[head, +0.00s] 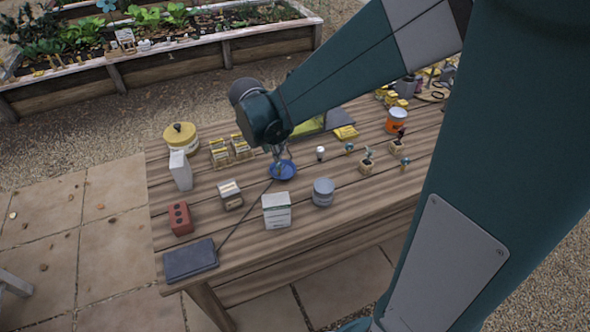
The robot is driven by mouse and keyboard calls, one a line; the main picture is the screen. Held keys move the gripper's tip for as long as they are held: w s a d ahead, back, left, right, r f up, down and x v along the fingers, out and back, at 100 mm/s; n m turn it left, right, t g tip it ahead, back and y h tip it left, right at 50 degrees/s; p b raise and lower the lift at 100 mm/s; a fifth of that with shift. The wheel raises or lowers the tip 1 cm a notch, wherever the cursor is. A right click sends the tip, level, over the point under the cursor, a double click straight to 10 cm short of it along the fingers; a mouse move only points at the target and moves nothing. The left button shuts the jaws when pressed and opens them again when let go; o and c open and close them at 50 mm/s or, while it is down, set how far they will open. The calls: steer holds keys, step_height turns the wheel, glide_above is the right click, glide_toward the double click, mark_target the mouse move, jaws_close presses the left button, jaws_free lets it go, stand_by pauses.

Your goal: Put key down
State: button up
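My gripper (280,157) points down over a small blue dish (290,174) near the middle of the wooden table (245,255). Its fingertips are at or just above the dish; I cannot tell if they touch it. The fingers are too small and dark to tell whether they are open or shut. I cannot make out a key; a small yellowish spot shows at the fingertips over the dish, too small to identify.
Around the dish stand a grey tin (323,192), a white box (277,210), a small box (230,195), a red block (180,218) and a yellow-lidded pot (181,138). A dark flat case (190,261) lies at the front left. Bare planks show between them.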

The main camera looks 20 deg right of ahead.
steer(key=s+r+m+t+y, duration=0.1)
steer(key=s+r+m, duration=0.5)
steer(key=s+m, duration=0.6)
steer(key=s+r+m+t+y, duration=0.2)
steer(key=s+r+m, duration=0.4)
steer(key=s+m, duration=0.6)
steer(key=shift+a+r+m+t, duration=0.35)
steer(key=shift+a+m+t, duration=0.15)
steer(key=shift+m, duration=0.4)
steer(key=shift+o, duration=0.5)
steer(key=shift+d, duration=0.1)
